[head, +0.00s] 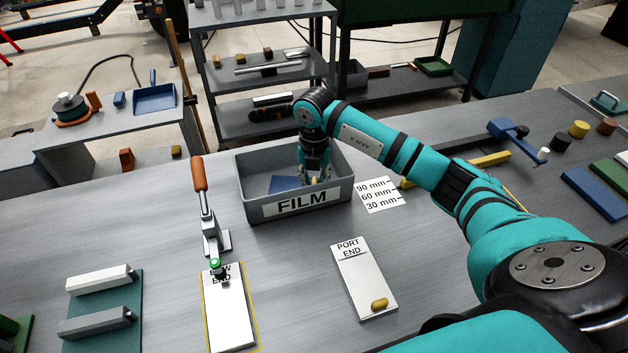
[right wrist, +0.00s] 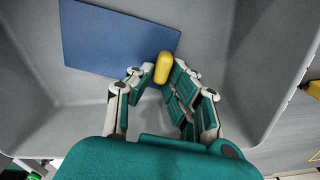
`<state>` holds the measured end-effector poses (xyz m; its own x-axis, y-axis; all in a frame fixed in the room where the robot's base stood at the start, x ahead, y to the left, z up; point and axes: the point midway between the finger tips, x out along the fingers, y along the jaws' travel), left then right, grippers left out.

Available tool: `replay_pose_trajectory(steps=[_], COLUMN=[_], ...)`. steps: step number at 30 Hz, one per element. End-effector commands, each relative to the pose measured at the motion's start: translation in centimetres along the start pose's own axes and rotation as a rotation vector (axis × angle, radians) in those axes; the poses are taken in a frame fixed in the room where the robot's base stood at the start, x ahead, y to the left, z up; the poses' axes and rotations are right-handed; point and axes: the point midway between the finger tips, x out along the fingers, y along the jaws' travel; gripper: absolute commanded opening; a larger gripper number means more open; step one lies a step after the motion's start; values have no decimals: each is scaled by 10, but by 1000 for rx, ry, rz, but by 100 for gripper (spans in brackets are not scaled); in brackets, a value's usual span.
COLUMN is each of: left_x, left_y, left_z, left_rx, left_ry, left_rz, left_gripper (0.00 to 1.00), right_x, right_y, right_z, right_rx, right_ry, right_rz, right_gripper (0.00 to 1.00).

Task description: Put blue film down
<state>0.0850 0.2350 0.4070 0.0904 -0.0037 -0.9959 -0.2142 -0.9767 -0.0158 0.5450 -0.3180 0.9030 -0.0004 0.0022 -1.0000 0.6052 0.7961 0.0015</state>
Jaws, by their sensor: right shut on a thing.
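The blue film (right wrist: 115,38) is a flat blue sheet with a yellow grip (right wrist: 163,67) at its lower right corner. It is inside the grey bin marked FILM (head: 343,190); part of the film (head: 284,184) shows there in the head view. My right gripper (head: 315,172) reaches down into the bin. In the right wrist view its fingers (right wrist: 158,88) are closed around the yellow grip. I cannot tell whether the sheet lies flat on the bin floor or is slightly above it. My left gripper is not in view.
A PORT END plate (head: 357,273) with a yellow grip (head: 380,304) lies in front of the bin. A yellow-edged plate (head: 230,316) sits left under an orange-handled clamp (head: 204,200). A card with millimetre marks (head: 379,194) lies right of the bin. Bench between the plates is clear.

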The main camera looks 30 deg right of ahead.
Motion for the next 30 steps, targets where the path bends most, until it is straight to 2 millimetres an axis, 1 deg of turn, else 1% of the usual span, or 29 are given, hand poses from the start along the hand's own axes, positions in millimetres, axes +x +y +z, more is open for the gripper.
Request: replay_pose_trajectory(steps=[10, 11, 16, 24, 26, 27, 29, 30], left_x=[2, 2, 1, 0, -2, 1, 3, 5], left_y=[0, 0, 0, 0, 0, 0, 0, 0], left_z=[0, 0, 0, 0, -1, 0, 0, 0], left_rx=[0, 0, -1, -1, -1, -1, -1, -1], left_ry=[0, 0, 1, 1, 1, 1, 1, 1], left_rz=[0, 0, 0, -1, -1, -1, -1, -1], left_gripper=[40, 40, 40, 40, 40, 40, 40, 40], right_x=[6, 5, 4, 3, -1, -2, -10, -16], right_y=[0, 0, 0, 0, 0, 0, 0, 0], right_z=[0, 0, 0, 0, 1, 1, 2, 2], right_rx=[-1, -1, -1, -1, -1, -1, 0, -1], right_ry=[-2, -2, -2, -2, -2, -4, -6, -7], right_rz=[0, 1, 1, 1, 1, 2, 3, 3], right_gripper=[2, 16, 38, 38, 38, 38, 38, 38])
